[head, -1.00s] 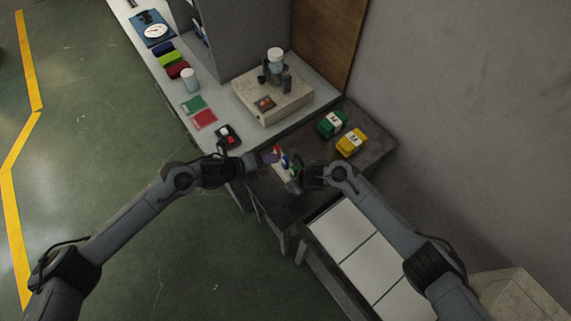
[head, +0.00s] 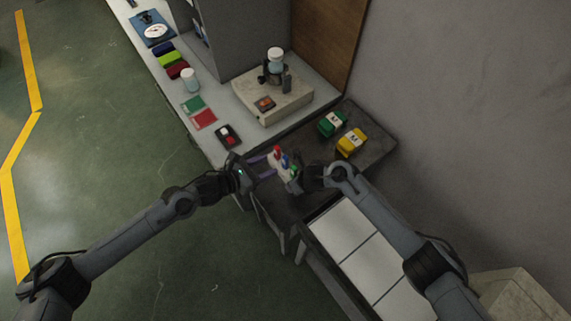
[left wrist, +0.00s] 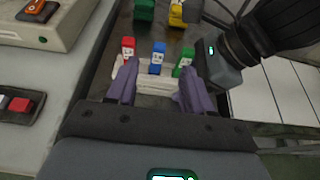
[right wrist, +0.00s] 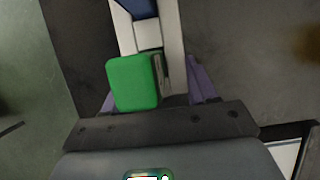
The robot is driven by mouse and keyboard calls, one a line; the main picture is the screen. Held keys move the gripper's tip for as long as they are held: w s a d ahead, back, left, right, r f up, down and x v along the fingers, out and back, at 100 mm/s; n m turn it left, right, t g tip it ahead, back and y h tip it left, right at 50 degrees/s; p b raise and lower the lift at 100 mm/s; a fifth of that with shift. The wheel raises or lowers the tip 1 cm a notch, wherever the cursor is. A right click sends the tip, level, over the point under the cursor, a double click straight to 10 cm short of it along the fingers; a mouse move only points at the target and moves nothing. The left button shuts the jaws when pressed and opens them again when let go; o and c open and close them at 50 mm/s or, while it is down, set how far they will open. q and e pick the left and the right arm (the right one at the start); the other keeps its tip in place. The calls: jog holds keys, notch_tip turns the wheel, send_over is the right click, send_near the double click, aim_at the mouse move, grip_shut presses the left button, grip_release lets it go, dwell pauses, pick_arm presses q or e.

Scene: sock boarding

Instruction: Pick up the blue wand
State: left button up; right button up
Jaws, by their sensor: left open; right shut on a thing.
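A white rack (left wrist: 152,77) holds a red wand (left wrist: 128,47), a blue wand (left wrist: 157,58) and a green wand (left wrist: 184,62), all upright. In the head view the blue wand (head: 285,160) is the middle one. My left gripper (head: 266,164) is open and faces the rack from the left. In the left wrist view its two purple fingers (left wrist: 160,84) are on either side of the blue wand, with nothing gripped. My right gripper (right wrist: 153,92) is shut on the green-wand end of the white rack (right wrist: 174,45). The green wand (right wrist: 132,82) stands between its fingers in that view.
Green (head: 331,124) and yellow (head: 351,142) blocks sit on the dark table at the back. A beige device (head: 271,100) and a black box with a red button (head: 228,136) stand on the grey counter. White panels (head: 355,250) lie at the front right.

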aim_at(283, 159)
pick_arm(q)
jog(key=shift+x, duration=4.5)
grip_shut()
